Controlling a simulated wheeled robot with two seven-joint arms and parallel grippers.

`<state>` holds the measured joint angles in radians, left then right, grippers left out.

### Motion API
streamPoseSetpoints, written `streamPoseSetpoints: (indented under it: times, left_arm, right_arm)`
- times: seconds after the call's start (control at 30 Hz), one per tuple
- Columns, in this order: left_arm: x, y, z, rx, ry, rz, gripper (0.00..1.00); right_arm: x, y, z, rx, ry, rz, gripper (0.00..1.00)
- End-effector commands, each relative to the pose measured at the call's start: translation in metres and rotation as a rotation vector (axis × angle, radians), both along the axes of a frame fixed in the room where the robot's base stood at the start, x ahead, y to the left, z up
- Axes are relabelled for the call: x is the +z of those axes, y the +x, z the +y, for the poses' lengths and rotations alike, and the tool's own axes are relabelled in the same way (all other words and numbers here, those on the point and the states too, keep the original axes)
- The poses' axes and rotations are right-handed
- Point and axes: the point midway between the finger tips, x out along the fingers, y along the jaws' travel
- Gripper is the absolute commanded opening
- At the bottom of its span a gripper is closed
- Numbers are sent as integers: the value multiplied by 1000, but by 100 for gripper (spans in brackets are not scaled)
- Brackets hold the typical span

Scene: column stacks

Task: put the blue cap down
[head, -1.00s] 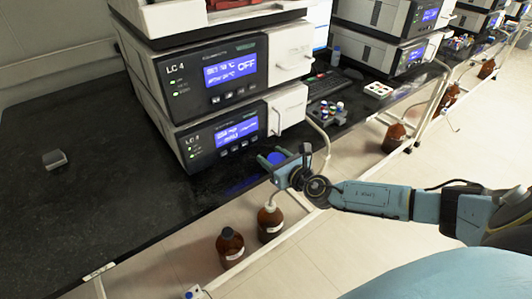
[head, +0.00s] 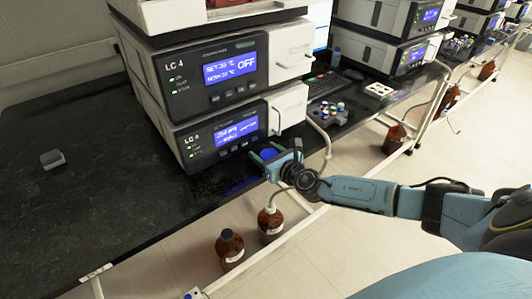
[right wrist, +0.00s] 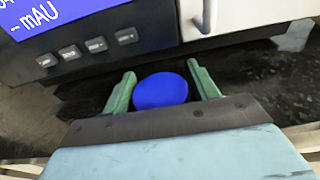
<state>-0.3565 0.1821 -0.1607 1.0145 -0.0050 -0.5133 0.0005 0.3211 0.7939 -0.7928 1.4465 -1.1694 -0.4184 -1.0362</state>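The blue cap (head: 269,153) is a round, flat-topped disc at the front edge of the black bench, in front of the lower LC unit. It also shows in the right wrist view (right wrist: 160,90), between the two green fingers. My left gripper is not in view.
Two stacked LC units (head: 218,138) stand just behind the gripper. The black bench (head: 90,210) is clear on the left except for a small grey block (head: 52,159). Brown bottles (head: 270,223) stand below the front edge. A vial rack (head: 328,116) is to the right.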

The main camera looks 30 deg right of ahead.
Motion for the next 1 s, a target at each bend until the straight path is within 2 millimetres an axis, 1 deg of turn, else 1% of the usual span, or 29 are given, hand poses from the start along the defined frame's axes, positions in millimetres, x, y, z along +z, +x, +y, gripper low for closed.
streamPoseSetpoints:
  times: [0.03, 0.1, 0.47, 0.53, 0.67, 0.8, 1.0]
  left_arm:
    - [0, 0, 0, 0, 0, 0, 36]
    - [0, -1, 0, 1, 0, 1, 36]
    - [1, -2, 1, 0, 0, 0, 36]
    - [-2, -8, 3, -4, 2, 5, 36]
    - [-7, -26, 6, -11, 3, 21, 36]
    - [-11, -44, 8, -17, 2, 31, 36]
    - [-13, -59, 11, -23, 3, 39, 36]
  right_arm:
    - [0, 0, 0, 0, 0, 0, 66]
    - [0, 0, 0, 0, 0, 0, 72]
    - [2, 0, 0, 0, 0, 0, 72]
    - [5, 0, 0, 0, 0, 0, 72]
    - [7, -27, -2, 2, -1, 5, 72]
    - [13, -58, -4, 2, -2, 5, 72]
    - [18, -95, -6, 2, -1, 3, 72]
